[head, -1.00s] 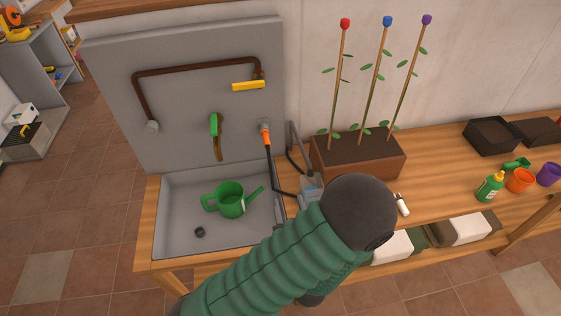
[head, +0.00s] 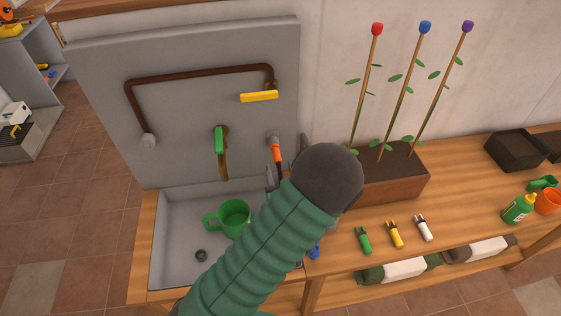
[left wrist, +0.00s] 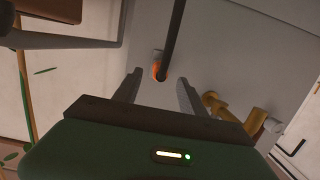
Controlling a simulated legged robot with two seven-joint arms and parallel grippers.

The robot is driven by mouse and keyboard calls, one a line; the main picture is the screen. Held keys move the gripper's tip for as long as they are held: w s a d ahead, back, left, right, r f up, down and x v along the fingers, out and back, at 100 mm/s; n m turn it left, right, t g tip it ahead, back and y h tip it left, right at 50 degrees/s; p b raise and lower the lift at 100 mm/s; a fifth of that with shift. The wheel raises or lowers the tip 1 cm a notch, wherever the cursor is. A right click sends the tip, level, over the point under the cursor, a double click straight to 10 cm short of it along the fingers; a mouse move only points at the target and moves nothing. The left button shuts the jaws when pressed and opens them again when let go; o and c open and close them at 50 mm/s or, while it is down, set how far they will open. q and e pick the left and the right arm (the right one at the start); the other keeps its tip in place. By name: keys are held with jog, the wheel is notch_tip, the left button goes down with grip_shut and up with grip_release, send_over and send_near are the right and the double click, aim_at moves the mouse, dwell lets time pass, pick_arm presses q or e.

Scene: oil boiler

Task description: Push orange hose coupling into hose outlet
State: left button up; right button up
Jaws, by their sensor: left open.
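The orange hose coupling (head: 277,153) sits at the lower end of the grey hose outlet (head: 273,138) on the grey back panel. I cannot tell how deep it sits. A black hose hangs from it, mostly hidden by my left arm in the head view. In the left wrist view the coupling (left wrist: 157,71) lies ahead, between the lines of my two fingers, with the black hose (left wrist: 173,38) crossing in front. My left gripper (head: 287,165) is open, close to the coupling, with nothing held. It also shows in the left wrist view (left wrist: 160,76). My right gripper is out of view.
A yellow-handled valve (head: 259,97) and green-handled tap (head: 220,140) are on the panel. A green watering can (head: 234,216) stands in the sink (head: 172,240). A planter (head: 392,174) with tall stakes stands right of my arm. Small hand tools (head: 395,234) lie on the bench.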

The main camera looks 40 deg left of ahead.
aim_at(279, 162)
pick_arm(q)
jog(key=a, duration=0.1)
jog(key=w+a, duration=0.1)
jog(key=a, duration=0.1)
jog(key=w+a+f, duration=0.1)
jog(key=shift+a, duration=0.35)
jog(key=shift+w+a+p, duration=0.1)
jog(key=shift+w+p, duration=0.2)
jog(key=shift+w+d+r, duration=0.3)
jog(key=shift+w+d, duration=0.05)
jog(key=shift+d, duration=0.15)
jog(key=shift+w+d, duration=0.2)
jog(key=shift+w+f, duration=0.1)
jog(key=shift+a, duration=0.3)
jog(key=shift+c, duration=0.4)
jog(key=shift+s+a+f, duration=0.2)
jog(key=shift+a, duration=0.25)
jog(key=c, duration=0.5)
jog(key=shift+c, duration=2.4)
jog(key=shift+d+r, duration=0.15)
jog(key=shift+d, duration=0.2)
grip_shut()
jog(key=shift+s+d, duration=0.1)
jog(key=shift+d, duration=0.05)
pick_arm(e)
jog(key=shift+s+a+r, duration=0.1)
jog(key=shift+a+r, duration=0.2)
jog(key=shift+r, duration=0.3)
